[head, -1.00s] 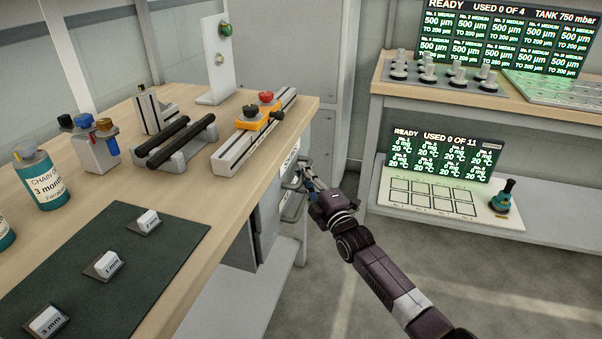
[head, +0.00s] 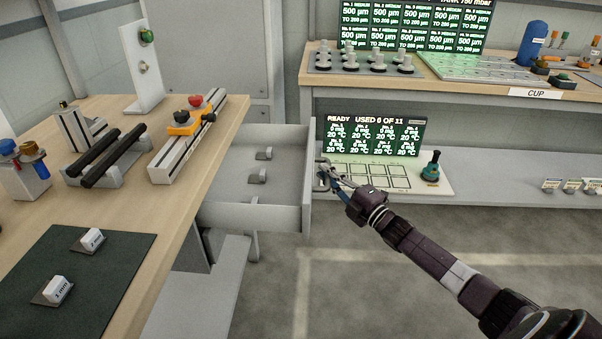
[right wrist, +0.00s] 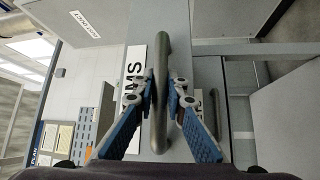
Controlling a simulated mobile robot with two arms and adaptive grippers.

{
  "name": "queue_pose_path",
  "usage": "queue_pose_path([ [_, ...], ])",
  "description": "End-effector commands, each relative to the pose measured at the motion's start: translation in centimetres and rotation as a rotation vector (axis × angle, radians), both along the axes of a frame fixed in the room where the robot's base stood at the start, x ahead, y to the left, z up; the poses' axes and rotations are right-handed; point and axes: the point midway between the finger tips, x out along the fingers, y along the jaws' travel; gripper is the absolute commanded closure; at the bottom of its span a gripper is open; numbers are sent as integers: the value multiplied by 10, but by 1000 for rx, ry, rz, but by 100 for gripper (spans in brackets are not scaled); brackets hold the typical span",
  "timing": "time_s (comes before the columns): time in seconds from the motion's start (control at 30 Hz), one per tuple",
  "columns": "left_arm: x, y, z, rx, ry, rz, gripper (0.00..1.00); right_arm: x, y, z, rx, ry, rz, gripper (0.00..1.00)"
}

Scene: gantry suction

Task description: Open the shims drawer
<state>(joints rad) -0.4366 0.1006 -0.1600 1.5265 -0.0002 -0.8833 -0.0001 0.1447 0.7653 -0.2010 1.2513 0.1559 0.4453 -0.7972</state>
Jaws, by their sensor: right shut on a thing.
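The shims drawer (head: 255,205) stands pulled well out from under the wooden workbench in the head view. Its grey interior shows, with small grey pieces (head: 263,153) lying inside. My right gripper (head: 325,170) is at the drawer's front, on its handle. In the right wrist view the fingers (right wrist: 161,95) are shut around the grey bar handle (right wrist: 162,55). Behind the bar is a white label (right wrist: 133,80) with letters ending in "MS", partly hidden. My left gripper is not in view.
The workbench (head: 215,150) carries a rail fixture (head: 187,140), black bars (head: 110,160) and a dark mat (head: 75,270) with small white blocks. A second bench (head: 450,90) with screens and a lower shelf stands behind the gripper. The floor right of the drawer is clear.

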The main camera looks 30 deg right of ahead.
Motion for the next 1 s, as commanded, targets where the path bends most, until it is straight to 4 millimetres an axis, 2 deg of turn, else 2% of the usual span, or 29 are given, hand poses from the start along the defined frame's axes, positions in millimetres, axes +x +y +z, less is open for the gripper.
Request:
queue_pose_path([
  [0.1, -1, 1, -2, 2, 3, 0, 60, -14, -19, -3, -3, 4, 0, 100],
  [0.33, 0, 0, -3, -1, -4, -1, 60, -29, -42, -2, -1, 3, 0, 100],
  [0.53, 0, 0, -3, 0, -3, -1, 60, -35, -49, -2, -1, 3, 1, 100],
  [0.9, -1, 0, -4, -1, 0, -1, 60, -35, -50, -3, -1, 3, 0, 100],
  [0.93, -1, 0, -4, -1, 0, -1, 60, -35, -50, -3, -1, 3, 0, 85],
  [1.0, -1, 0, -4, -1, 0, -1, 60, -35, -50, -2, -1, 3, 0, 77],
])
